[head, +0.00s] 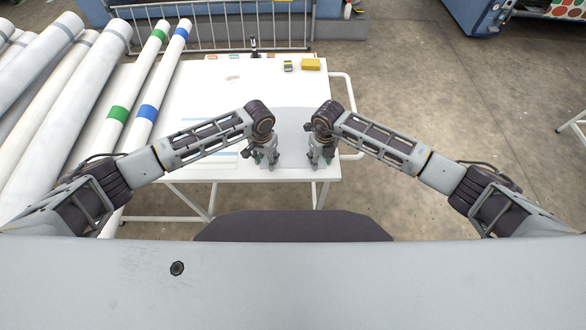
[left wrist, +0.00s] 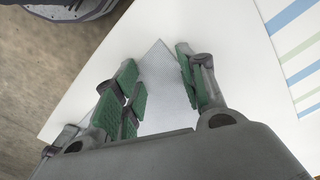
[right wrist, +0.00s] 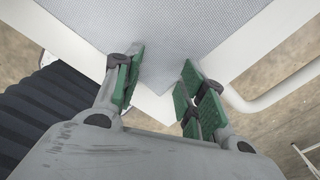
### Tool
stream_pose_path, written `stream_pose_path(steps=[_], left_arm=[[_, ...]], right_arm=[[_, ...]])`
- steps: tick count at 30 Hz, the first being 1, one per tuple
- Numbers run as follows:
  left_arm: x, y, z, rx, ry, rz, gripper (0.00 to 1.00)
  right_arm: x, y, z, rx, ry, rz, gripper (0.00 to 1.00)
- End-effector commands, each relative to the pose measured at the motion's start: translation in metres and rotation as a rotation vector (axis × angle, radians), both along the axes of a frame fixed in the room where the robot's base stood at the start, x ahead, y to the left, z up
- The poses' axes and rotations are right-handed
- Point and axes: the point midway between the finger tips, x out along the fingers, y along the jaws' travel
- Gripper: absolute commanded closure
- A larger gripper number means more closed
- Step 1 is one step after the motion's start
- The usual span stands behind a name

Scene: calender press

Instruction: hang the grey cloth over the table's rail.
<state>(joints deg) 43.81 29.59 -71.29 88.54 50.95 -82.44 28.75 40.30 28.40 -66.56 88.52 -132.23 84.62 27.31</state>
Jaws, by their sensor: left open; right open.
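The grey cloth (head: 292,130) lies flat on the right part of the white table (head: 200,92), near its front edge. My left gripper (head: 262,164) is open at the cloth's front left corner. In the left wrist view, that cloth corner (left wrist: 160,85) lies between the parted green fingers. My right gripper (head: 318,162) is open at the front right corner. In the right wrist view, the cloth's corner (right wrist: 162,78) lies between its fingers. The white rail (head: 349,105) stands off the table's right side, and it also shows in the right wrist view (right wrist: 275,98).
Several long rolls (head: 62,105) lie along the left, two with green and blue bands. A metal barrier (head: 220,30) stands behind. The floor right of the table is clear.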

Motion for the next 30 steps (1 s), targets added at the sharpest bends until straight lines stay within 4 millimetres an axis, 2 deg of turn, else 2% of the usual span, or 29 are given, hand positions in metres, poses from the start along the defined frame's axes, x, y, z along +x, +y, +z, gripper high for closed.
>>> stream_pose_path(steps=[2,18,30], left_arm=[[-0.0005,0.0004,-0.0007,0.0,0.001,0.0,0.65],[-0.0008,0.0008,-0.0029,0.002,0.002,0.0,1.0],[-0.0006,0.0022,-0.0036,0.004,0.002,0.002,1.0]], right_arm=[[-0.0005,-0.0003,-0.0009,-0.001,0.002,0.0,0.65],[-0.0011,-0.0011,-0.0033,-0.003,0.003,0.0,1.0],[-0.0013,-0.0022,-0.0044,-0.005,0.004,-0.001,1.0]])
